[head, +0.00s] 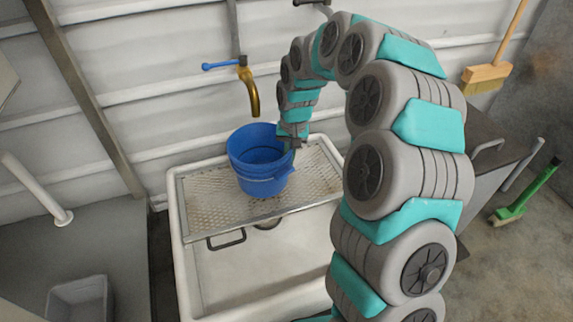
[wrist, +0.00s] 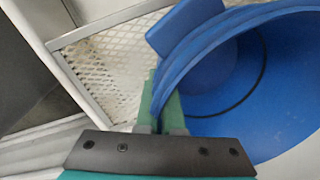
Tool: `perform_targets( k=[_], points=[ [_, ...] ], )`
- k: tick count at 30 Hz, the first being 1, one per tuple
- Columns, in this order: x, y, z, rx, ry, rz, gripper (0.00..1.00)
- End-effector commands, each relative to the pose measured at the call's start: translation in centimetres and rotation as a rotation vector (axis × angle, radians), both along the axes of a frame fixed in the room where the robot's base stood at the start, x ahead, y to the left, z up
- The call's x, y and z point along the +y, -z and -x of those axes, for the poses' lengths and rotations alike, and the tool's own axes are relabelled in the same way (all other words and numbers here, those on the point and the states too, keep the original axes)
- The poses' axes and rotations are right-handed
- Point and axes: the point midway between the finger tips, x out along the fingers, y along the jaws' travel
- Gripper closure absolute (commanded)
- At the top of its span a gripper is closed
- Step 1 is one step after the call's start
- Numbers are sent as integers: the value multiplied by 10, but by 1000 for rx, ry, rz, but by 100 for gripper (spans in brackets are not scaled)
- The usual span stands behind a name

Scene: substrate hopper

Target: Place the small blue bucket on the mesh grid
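The small blue bucket (head: 258,168) is upright over the mesh grid (head: 212,200), which lies across the back part of a white sink. The bucket looks as if it stands on the mesh, but I cannot tell for sure whether its base touches. My gripper (head: 291,146) is at the bucket's right rim. In the wrist view, the green fingers of my gripper (wrist: 160,108) are closed on the rim of the bucket (wrist: 215,75), and the mesh grid (wrist: 110,65) shows beside it. The bucket's inside looks empty.
A brass tap (head: 250,90) with a blue lever hangs above the bucket at the wall. The white sink basin (head: 250,270) is open in front of the grid. A grey bin (head: 80,298) is at lower left. A green brush (head: 525,195) and a broom (head: 487,76) are at right.

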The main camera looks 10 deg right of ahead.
Motion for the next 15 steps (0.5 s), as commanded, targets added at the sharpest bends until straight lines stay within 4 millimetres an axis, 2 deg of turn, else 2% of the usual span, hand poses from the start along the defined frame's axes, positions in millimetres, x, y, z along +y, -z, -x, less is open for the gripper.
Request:
perform_targets(
  k=[2, 9, 15],
  points=[
    [1, 1, -9, -1, 1, 0, 100],
    [4, 3, -18, 3, -1, 0, 100],
    [3, 31, -18, 2, 1, -1, 100]
  ],
)
